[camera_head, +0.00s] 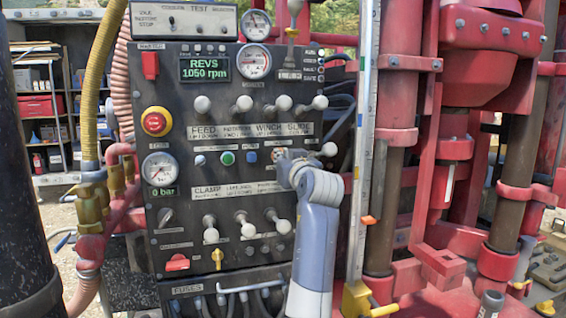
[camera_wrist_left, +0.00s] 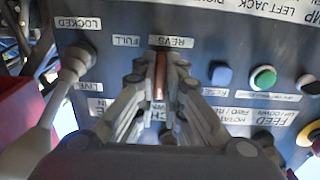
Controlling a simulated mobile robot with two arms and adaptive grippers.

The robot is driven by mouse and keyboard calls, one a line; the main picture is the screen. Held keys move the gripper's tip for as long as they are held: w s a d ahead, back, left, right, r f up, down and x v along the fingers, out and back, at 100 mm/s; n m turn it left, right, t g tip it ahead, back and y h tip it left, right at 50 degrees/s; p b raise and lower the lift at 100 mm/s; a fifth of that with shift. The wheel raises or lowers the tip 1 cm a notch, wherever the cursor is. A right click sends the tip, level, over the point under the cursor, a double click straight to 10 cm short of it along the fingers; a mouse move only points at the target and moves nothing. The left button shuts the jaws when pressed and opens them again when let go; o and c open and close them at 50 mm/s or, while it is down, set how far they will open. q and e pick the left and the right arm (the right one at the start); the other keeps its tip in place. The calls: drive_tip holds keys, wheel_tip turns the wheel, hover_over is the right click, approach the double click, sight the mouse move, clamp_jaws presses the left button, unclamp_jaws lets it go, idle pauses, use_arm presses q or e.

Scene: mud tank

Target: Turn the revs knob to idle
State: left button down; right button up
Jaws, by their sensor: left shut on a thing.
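The dark control panel (camera_head: 256,66) fills the middle of the head view. Its green display (camera_head: 205,69) reads REVS 1050 rpm. My left gripper (camera_head: 281,157), on a grey-blue arm rising from below, is at the panel's right side, by the revs knob. In the left wrist view its fingers (camera_wrist_left: 161,85) are shut on both sides of the revs knob (camera_wrist_left: 161,70), a narrow reddish-brown ridge just beside the REVS label (camera_wrist_left: 171,42). A FULL label (camera_wrist_left: 126,41) lies to the label's left. The fingers hide most of the knob. My right gripper is not in view.
White-ball levers (camera_head: 243,104) stand in rows above and below the gripper. A lever by the LOCKED label (camera_wrist_left: 78,60) is close to the fingers. A red emergency button (camera_head: 156,122) is at the panel's left. Red rig pipes (camera_head: 389,190) stand at the right.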

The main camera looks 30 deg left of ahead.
use_arm(q)
drive_tip(key=shift+f, duration=0.2)
drive_tip(key=c, duration=1.9)
unclamp_jaws()
drive_tip(key=shift+o, duration=1)
drive_tip(key=shift+d+r, duration=0.1)
drive_tip(key=shift+r, duration=0.05)
drive_tip(key=v, duration=1.2)
